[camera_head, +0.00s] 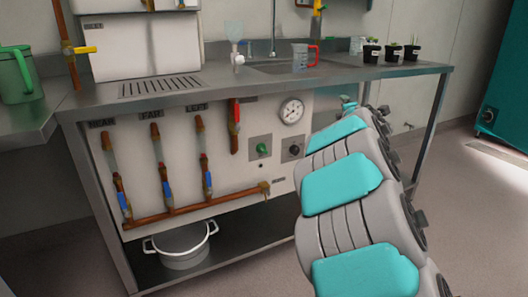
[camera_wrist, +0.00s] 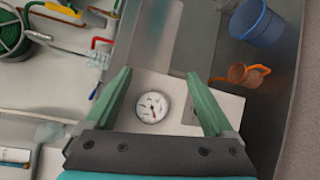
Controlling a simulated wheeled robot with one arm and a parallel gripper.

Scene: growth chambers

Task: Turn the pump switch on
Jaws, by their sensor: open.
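The white front panel (camera_head: 232,180) under the bench top carries two square grey plates right of centre. One has a green knob (camera_head: 262,148), the other a dark knob (camera_head: 294,151). I cannot read which one is the pump switch. A round dial gauge (camera_head: 291,111) sits above them. My arm reaches up past the panel's right side. In the wrist view my gripper (camera_wrist: 158,75) is open and empty, with two green fingers spread apart. The gauge (camera_wrist: 152,106) shows between the fingers; neither knob is clearly visible there.
Copper pipes with red and blue valve handles (camera_head: 166,173) fill the panel's left. A white pot (camera_head: 182,246) stands on the lower shelf. A red-handled jug (camera_head: 301,57) and potted seedlings (camera_head: 372,53) stand on the bench top (camera_head: 200,84). The floor at right is clear.

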